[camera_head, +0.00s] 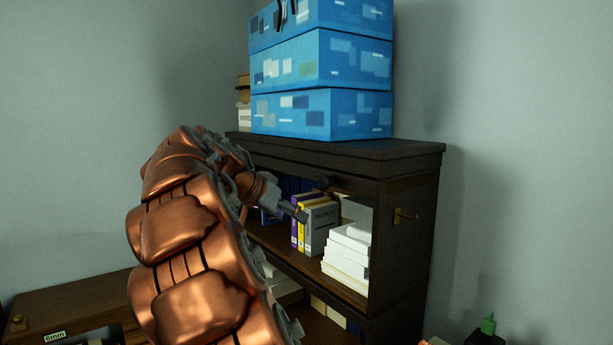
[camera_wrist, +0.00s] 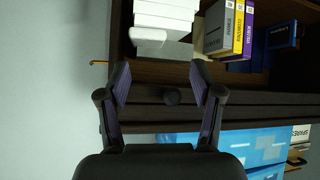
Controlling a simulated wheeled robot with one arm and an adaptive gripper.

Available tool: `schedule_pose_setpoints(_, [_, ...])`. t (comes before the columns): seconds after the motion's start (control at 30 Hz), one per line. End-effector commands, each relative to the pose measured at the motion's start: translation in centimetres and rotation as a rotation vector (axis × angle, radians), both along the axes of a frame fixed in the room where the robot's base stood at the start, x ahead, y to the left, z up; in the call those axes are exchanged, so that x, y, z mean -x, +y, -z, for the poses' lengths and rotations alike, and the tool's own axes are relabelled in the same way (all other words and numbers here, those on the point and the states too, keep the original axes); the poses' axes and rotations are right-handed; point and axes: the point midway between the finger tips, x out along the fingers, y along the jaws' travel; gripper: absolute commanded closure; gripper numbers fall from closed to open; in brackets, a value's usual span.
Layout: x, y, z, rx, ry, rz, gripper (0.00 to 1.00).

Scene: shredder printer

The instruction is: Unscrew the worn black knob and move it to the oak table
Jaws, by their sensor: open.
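A small round black knob (camera_wrist: 172,97) shows in the wrist view against the dark front rail of the shelf unit, between my fingers in the picture. My gripper (camera_wrist: 162,82) is open, with one finger on either side of the knob and visible gaps. I see no contact with it. In the head view my gripper (camera_head: 297,210) reaches in front of the upper shelf opening from the left. A dark shape near the rail there may be the knob or a finger; I cannot tell. I cannot identify the oak table for certain; a brown wooden top (camera_head: 75,297) shows at lower left.
The dark shelf unit (camera_head: 408,165) holds upright binders (camera_head: 320,228) and a stack of white books (camera_head: 347,257). Blue patterned boxes (camera_head: 320,113) are stacked on top. A brass hook (camera_head: 406,216) sticks out from its right side. A green-capped object (camera_head: 488,324) is at lower right.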

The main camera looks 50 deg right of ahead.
Motion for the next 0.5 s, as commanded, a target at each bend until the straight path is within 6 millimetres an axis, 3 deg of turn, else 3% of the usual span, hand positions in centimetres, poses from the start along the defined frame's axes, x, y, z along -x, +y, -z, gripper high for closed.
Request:
schedule_pose_setpoints(0.03, [-0.4, -1.5, -0.8, 0.036, -0.028, 0.034, 0.35])
schedule_pose_setpoints(0.23, [-1.8, -6.1, -4.1, 0.18, -0.16, 0.146, 0.35])
schedule_pose_setpoints(0.5, [-2.7, -9.7, -6.6, 0.298, -0.297, 0.229, 0.35])
